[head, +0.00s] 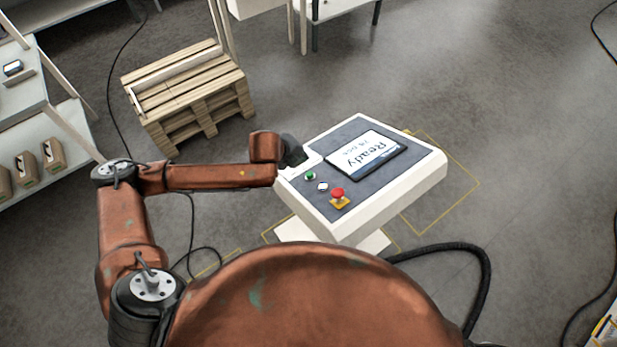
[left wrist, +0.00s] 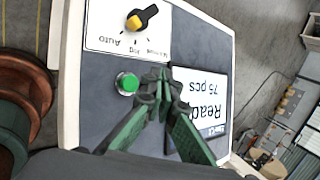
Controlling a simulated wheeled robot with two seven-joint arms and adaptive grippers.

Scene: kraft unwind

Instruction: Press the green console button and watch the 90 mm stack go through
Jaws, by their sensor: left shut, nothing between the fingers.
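The console (head: 365,185) is a white slanted box with a dark panel. The green button (head: 310,176) sits near its left edge in the head view. It shows up close in the left wrist view (left wrist: 127,83), in a light ring. My left gripper (head: 295,152) is over the console's left corner in the head view. In the left wrist view its fingertips (left wrist: 158,76) are shut together and empty, just right of the green button. Whether they touch the panel I cannot tell. The screen (head: 364,152) reads "Ready" and, in the left wrist view, "75 pcs". No stack is in view.
A red mushroom button (head: 338,194) on yellow and a white button (head: 322,187) lie near the green one. A selector knob (left wrist: 141,18) is by the "Auto" label. A wooden pallet (head: 187,93) stands behind left. A thick black hose (head: 470,262) lies right of my base.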

